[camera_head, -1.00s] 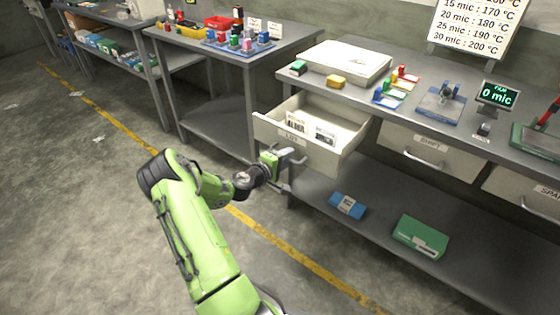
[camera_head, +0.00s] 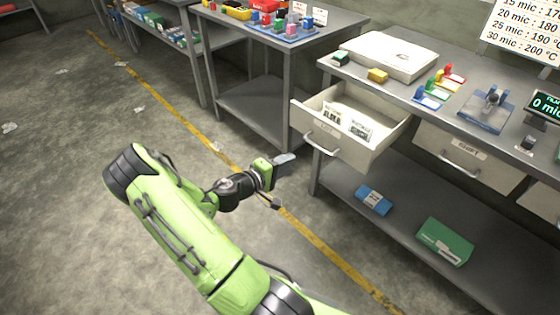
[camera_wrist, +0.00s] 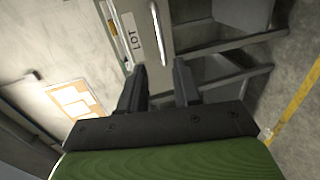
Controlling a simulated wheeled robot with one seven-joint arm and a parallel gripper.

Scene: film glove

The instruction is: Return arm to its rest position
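My green arm (camera_head: 185,235) reaches forward from the bottom of the head view. My gripper (camera_head: 287,160) is in front of and left of the open drawer (camera_head: 378,148), apart from its handle (camera_head: 322,144). In the wrist view my gripper (camera_wrist: 160,80) shows two dark fingers set apart with nothing held between them. A drawer front with a label reading LOT (camera_wrist: 135,38) and a bar handle lies beyond the fingers. The drawer stands pulled out, with printed cards (camera_head: 345,120) inside.
The workbench (camera_head: 450,115) carries a white case (camera_head: 390,54), small colored blocks and a gauge (camera_head: 490,105). A blue box (camera_head: 374,199) and a green box (camera_head: 445,241) lie on its lower shelf. Another table (camera_head: 275,48) stands behind. The floor (camera_head: 75,190) at left is largely clear.

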